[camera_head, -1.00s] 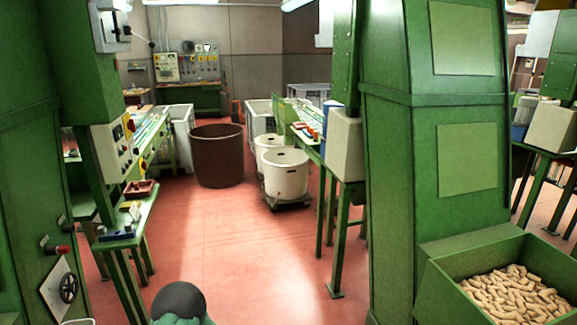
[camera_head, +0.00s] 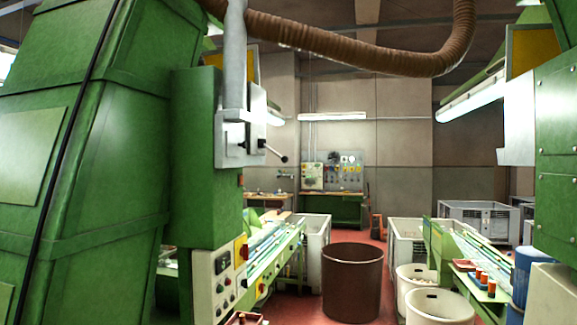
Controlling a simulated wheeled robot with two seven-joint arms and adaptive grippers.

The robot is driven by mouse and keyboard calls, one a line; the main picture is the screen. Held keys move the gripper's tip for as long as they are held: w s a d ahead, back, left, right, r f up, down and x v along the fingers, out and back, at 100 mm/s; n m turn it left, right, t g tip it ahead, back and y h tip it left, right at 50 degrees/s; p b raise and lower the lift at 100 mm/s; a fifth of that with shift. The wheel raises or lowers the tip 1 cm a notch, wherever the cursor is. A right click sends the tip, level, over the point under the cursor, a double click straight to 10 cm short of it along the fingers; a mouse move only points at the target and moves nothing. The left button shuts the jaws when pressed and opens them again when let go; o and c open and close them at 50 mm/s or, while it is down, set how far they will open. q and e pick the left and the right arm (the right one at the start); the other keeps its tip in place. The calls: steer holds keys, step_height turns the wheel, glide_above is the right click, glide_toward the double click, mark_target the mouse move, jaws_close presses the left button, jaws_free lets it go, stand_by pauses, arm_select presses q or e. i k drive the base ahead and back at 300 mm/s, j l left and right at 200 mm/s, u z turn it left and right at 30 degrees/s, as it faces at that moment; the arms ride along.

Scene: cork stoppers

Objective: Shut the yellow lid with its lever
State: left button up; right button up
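A lever (camera_head: 277,153) with a dark knob sticks out to the right from a grey metal bracket (camera_head: 230,150) on the green machine at left. A yellow panel (camera_head: 252,66) shows upright behind the grey pipe above that bracket. A second yellow panel (camera_head: 527,51) shows at the upper right. I cannot tell which of them is the lid, or how far it stands open. Neither of my grippers is in view.
A control panel (camera_head: 222,284) with knobs is below the lever. A brown hose (camera_head: 360,58) arches overhead. A brown bin (camera_head: 351,283) and white tubs (camera_head: 439,306) stand on the red floor. Green machines rise on both sides.

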mark_target(284, 159)
steer(key=i+u, duration=0.1)
steer(key=u, duration=0.45)
steer(key=i+l+u, duration=0.4)
steer(key=l+u, duration=0.15)
steer(key=i+l+u, duration=0.15)
steer(key=l+u, duration=0.15)
steer(key=l, duration=0.15)
steer(key=i+l+u, duration=0.1)
steer(key=l+u, duration=0.15)
steer(key=l, duration=0.15)
